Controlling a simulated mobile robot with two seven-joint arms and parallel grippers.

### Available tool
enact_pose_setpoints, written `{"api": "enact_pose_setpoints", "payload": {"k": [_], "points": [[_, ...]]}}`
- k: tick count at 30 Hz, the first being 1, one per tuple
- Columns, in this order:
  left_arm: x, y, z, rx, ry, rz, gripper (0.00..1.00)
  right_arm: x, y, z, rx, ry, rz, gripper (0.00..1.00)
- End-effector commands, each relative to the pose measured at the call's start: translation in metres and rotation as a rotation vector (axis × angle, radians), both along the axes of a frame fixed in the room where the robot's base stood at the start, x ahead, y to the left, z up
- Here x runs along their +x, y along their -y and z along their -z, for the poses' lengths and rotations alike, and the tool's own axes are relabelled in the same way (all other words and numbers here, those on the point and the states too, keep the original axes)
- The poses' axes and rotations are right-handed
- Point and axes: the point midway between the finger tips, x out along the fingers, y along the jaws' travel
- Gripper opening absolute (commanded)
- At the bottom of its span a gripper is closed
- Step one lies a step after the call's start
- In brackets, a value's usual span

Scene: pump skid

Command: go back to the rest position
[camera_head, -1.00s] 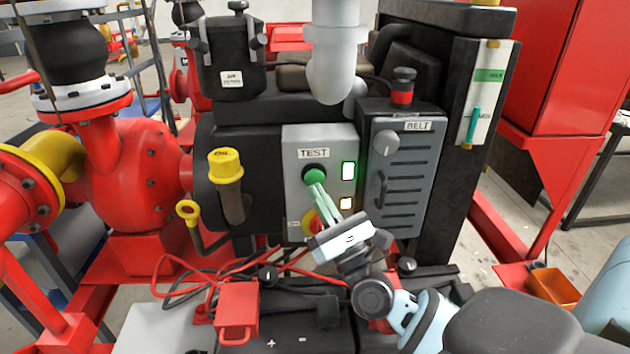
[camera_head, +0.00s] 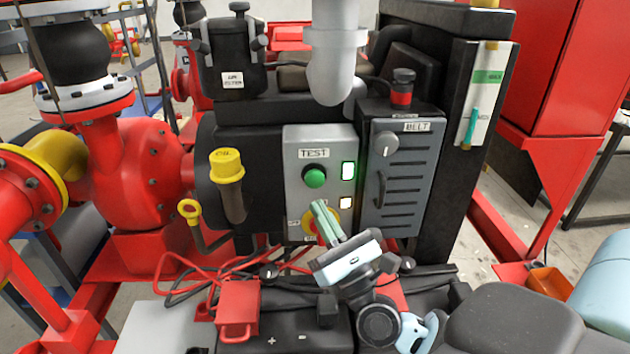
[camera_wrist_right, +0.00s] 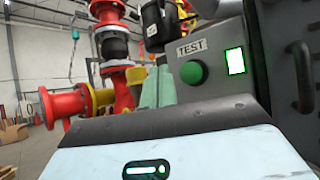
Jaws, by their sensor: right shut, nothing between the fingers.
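My right gripper (camera_head: 325,222) is shut with nothing between its pale green fingers. In the head view it stands in front of the lower part of the grey TEST panel (camera_head: 293,180), below the green button (camera_head: 314,176), and partly covers a red and yellow knob (camera_head: 333,219). The button is fully in view, clear of the fingers. The right wrist view shows the shut fingers (camera_wrist_right: 157,88) to the left of the green button (camera_wrist_right: 194,73). My left gripper is not in view.
The grey BELT cover (camera_head: 400,175) with a handle is right of the panel. A yellow OIL cap (camera_head: 226,166) and yellow ring handle (camera_head: 188,209) are to the left. Red cables (camera_head: 185,275) and black battery tops (camera_head: 285,330) lie below. Red pump piping (camera_head: 140,175) fills the left.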

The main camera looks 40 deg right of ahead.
Motion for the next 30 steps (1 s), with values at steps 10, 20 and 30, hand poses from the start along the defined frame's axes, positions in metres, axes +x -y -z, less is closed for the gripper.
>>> {"api": "enact_pose_setpoints", "payload": {"k": [10,20,30], "points": [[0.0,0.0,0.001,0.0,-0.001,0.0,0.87,0.0,0.0,0.0,0.0,0.0,0.0,0.0],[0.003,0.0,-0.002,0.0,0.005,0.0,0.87,-0.003,-0.007,0.012,-0.102,-0.033,0.039,0.0],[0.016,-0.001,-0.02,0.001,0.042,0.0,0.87,-0.044,-0.057,0.113,-0.996,-0.226,0.262,0.0]]}}
